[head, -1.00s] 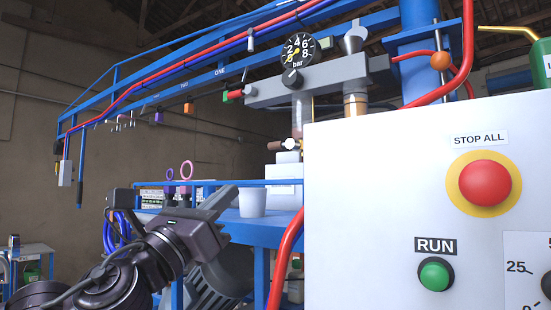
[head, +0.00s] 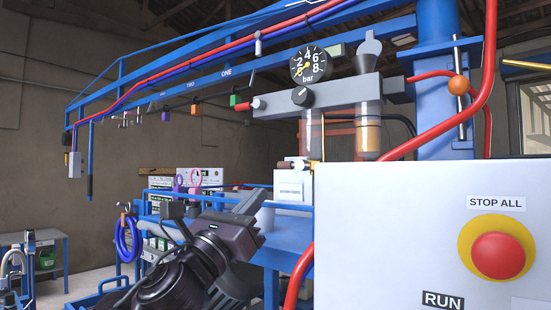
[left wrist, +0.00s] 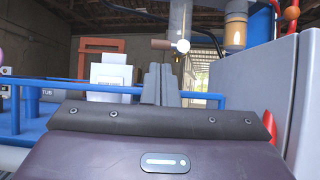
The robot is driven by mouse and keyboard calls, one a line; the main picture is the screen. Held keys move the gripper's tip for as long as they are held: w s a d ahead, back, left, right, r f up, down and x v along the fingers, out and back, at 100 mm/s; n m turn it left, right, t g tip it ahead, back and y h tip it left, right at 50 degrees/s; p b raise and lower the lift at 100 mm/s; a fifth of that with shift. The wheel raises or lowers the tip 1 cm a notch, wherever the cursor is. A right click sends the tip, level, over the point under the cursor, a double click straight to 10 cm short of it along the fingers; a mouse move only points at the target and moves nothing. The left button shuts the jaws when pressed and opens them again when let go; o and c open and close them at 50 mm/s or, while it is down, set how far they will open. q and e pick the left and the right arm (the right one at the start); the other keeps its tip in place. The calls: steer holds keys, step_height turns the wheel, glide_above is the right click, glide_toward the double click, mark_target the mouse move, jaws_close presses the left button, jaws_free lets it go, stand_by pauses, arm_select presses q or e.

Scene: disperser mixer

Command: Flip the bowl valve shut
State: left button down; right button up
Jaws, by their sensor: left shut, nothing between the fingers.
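The bowl valve (head: 293,165) is a small brown lever with a pale round end, just under the clear filter bowl (head: 311,132) in the head view. Its lever points left and looks about level. In the left wrist view the brown lever (left wrist: 163,44) and pale round end (left wrist: 183,46) are at the top, beneath the clear bowl. My left gripper (head: 256,203) is below and to the left of the valve in the head view. In the left wrist view its grey fingers (left wrist: 159,84) are together and empty, apart from the lever. My right gripper is not in view.
A white control box (head: 400,235) with a red stop button (head: 498,256) stands at right. The regulator block (head: 330,97) and gauge (head: 310,64) are above the valve. A red hose (head: 430,125) and blue rail (left wrist: 205,96) run close by.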

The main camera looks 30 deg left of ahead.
mark_target(284, 168)
arm_select(q)
steer(key=p+x, duration=0.5)
steer(key=x, duration=0.1)
steer(key=shift+r, duration=0.2)
steer(key=shift+w+d+r+p, duration=0.1)
steer(key=shift+w+d+p, duration=0.05)
steer(key=shift+w+p, duration=0.4)
